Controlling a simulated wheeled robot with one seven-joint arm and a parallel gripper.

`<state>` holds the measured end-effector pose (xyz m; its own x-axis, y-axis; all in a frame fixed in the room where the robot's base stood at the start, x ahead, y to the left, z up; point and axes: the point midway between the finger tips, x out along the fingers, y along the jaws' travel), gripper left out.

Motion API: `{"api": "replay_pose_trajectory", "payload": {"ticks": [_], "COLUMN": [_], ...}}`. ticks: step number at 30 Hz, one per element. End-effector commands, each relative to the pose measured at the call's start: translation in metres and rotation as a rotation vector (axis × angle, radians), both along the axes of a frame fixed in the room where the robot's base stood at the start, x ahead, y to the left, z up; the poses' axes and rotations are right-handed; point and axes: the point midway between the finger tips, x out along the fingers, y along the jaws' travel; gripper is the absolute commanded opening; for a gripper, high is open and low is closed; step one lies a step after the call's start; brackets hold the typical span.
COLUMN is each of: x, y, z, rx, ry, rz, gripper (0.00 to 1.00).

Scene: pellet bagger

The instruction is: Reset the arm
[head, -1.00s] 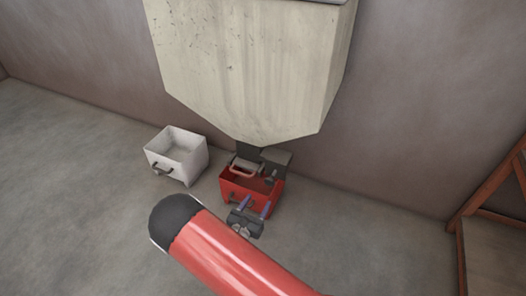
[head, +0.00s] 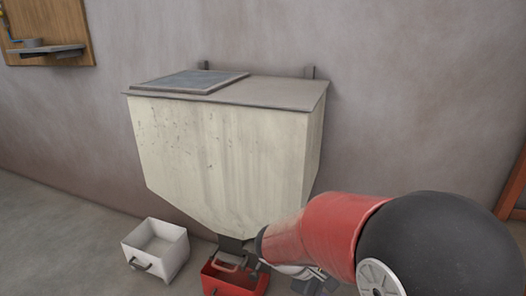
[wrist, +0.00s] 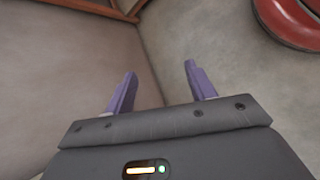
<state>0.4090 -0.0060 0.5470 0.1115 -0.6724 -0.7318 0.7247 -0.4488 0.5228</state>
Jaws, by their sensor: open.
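My gripper (wrist: 160,75) shows in the wrist view with its two purple fingers apart and nothing between them. Bare floor and wall lie beyond the fingertips. In the head view my red and black arm reaches across the lower right, and the fingers cannot be made out there.
A large cream hopper (head: 225,155) with a grey lid hangs on the wall. A red bin (head: 228,286) sits under its outlet, partly cut off by the frame. A white bin (head: 157,262) stands left of it. A wooden frame (wrist: 100,8) shows at the wrist view's top.

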Motion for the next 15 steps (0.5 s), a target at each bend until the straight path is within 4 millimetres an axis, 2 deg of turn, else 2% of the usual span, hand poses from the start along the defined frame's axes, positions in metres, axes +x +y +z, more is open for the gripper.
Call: {"api": "replay_pose_trajectory", "payload": {"ticks": [1,6,15], "x": [-0.013,-0.056,-0.113], "y": [-0.008,-0.016,-0.005], "z": [0.016,0.051,0.106], "rx": [0.085,0.353,0.77], "ry": [-0.046,-0.188,-0.494], "rz": [-0.073,-0.28,-0.545], "gripper": [0.55,0.55,0.55]}}
